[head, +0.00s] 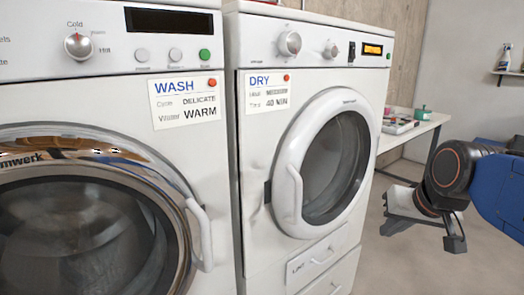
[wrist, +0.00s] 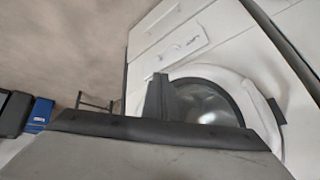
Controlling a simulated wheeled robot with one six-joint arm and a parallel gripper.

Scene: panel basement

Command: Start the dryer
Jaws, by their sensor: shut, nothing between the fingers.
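The white dryer (head: 258,170) stands right of the washer. Its round door (head: 296,150) looks closed, and the drum behind the glass is dim. On its top panel are a large knob (head: 290,43), a smaller knob (head: 331,51), a black switch (head: 351,52) and a lit orange display (head: 372,50). A card (head: 268,93) reads DRY, with a time of 40 MIN. My gripper (head: 392,222) is shut and empty, right of the dryer and apart from it. The wrist view shows the gripper (wrist: 160,92) before the tilted dryer door (wrist: 240,85).
The washer (head: 130,90) has a dark display (head: 170,20), a green button (head: 205,55) and a WASH card (head: 185,100). A lint drawer (head: 315,262) is under the dryer door. A table (head: 412,130) with small items stands behind, right. A shelf (head: 509,74) holds a bottle.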

